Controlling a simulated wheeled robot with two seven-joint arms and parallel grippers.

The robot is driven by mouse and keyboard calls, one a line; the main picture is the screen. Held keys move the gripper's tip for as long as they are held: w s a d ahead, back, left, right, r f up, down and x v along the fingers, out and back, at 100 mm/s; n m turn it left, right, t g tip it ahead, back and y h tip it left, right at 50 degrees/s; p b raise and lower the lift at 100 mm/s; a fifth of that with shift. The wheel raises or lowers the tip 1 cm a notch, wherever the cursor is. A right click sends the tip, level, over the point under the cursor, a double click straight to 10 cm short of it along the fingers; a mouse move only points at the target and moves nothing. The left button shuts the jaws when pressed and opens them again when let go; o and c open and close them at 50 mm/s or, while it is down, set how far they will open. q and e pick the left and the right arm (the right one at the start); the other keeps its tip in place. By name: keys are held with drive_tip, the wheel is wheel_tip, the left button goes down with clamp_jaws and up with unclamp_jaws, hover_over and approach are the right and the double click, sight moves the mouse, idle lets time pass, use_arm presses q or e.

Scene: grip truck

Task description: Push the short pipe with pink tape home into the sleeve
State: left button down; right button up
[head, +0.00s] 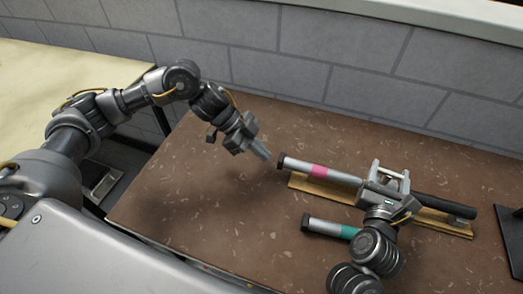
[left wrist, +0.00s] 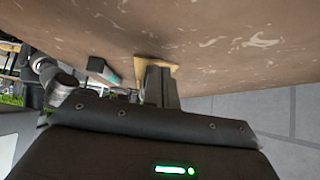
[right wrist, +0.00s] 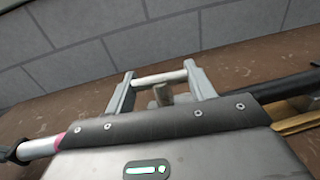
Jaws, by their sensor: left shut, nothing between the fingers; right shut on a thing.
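The short pipe with pink tape (head: 318,171) lies along a wooden board (head: 300,185) in the head view, its black end (head: 284,160) facing left. Its right part runs toward the black sleeve (head: 445,206); the joint is hidden by my right gripper. My left gripper (head: 264,154) is shut and empty, its fingertips just left of the black end. In the left wrist view, its fingers (left wrist: 160,85) hide the pipe. My right gripper (head: 391,174) is over the board, its fingers on both ends of a light bar (right wrist: 160,78). I cannot tell what the bar is fixed to.
Another pipe with teal tape (head: 348,231) lies in front of the board, close to my right arm. A dark object (head: 511,240) stands at the right edge. A grey block wall (head: 300,62) runs behind the brown table (head: 190,190), which is clear on the left.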

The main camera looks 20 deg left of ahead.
sight(292, 160)
use_arm(q)
drive_tip(key=shift+d, duration=0.1)
idle(0.3)
drive_tip(key=shift+d, duration=4.15)
drive_tip(key=shift+a+r, duration=0.1)
drive_tip(key=shift+a, duration=0.05)
drive_tip(key=shift+a+f+v, duration=0.15)
drive_tip(key=shift+v, duration=0.65)
drive_tip(key=shift+a+f+v, duration=0.1)
drive_tip(key=shift+v, duration=0.7)
drive_tip(key=shift+r, duration=3.55)
